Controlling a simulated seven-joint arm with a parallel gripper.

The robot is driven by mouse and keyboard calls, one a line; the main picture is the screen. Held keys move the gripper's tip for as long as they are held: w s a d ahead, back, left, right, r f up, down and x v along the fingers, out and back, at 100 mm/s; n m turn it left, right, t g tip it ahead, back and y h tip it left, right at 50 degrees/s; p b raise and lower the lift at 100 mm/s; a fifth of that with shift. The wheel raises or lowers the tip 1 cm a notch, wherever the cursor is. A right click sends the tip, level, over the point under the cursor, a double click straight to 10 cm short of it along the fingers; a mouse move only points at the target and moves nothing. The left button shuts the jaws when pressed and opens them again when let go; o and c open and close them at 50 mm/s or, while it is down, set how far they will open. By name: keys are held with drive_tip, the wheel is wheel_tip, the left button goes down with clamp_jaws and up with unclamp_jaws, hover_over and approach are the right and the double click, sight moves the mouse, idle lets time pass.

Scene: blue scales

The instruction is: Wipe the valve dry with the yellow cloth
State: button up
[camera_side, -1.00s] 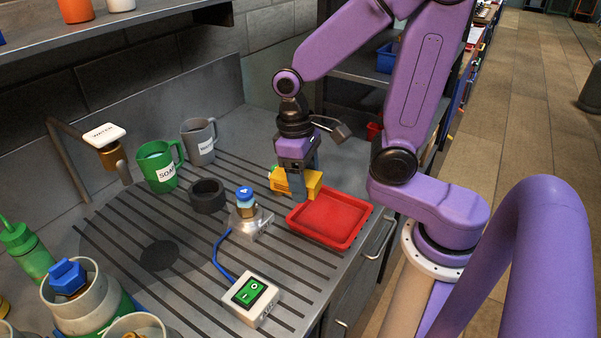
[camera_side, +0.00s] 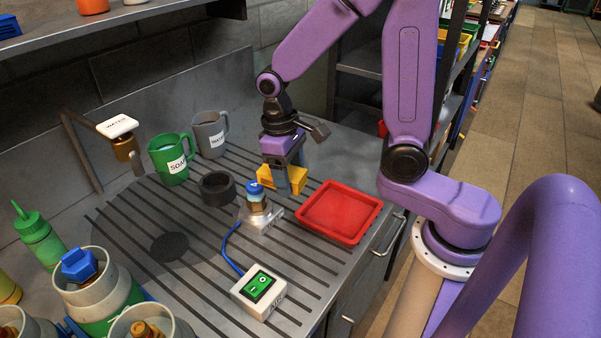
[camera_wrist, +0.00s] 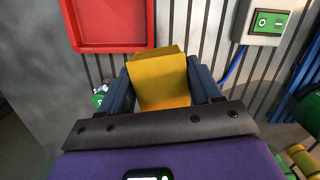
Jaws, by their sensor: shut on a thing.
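My gripper (camera_side: 283,182) is shut on the yellow cloth (camera_side: 296,177), which is folded into a thick pad. The cloth also shows between the two fingers in the wrist view (camera_wrist: 160,80). The valve (camera_side: 257,200), brass with a blue cap, stands upright on a metal base (camera_side: 262,218) in the side view. My gripper and the cloth are just behind and to the right of the valve there. I cannot tell whether the cloth touches it. I cannot make out the valve in the wrist view.
An empty red tray (camera_side: 340,212) lies to the right. A switch box (camera_side: 259,292) with a blue hose stands in front. A dark ring (camera_side: 217,188), a green mug (camera_side: 171,160) and a grey mug (camera_side: 210,134) stand to the left. A tap (camera_side: 124,146) is at the back left.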

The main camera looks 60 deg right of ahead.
drive_tip(key=shift+w+a+f, duration=0.15)
drive_tip(key=shift+w+f, duration=0.15)
drive_tip(key=shift+w, duration=0.45)
drive_tip(key=shift+w+a+f, duration=0.1)
drive_tip(key=shift+w+f, duration=0.15)
drive_tip(key=shift+w, duration=0.5)
drive_tip(key=shift+w+a+f, duration=0.15)
drive_tip(key=shift+w+f, duration=0.15)
drive_tip(key=shift+w, duration=0.45)
drive_tip(key=shift+f, duration=0.65)
drive_tip(key=shift+s, duration=0.2)
drive_tip(key=shift+s+d+r, duration=0.15)
drive_tip(key=shift+s, duration=0.55)
drive_tip(key=shift+w, duration=0.1)
drive_tip(key=shift+w, duration=0.8)
drive_tip(key=shift+s, duration=0.1)
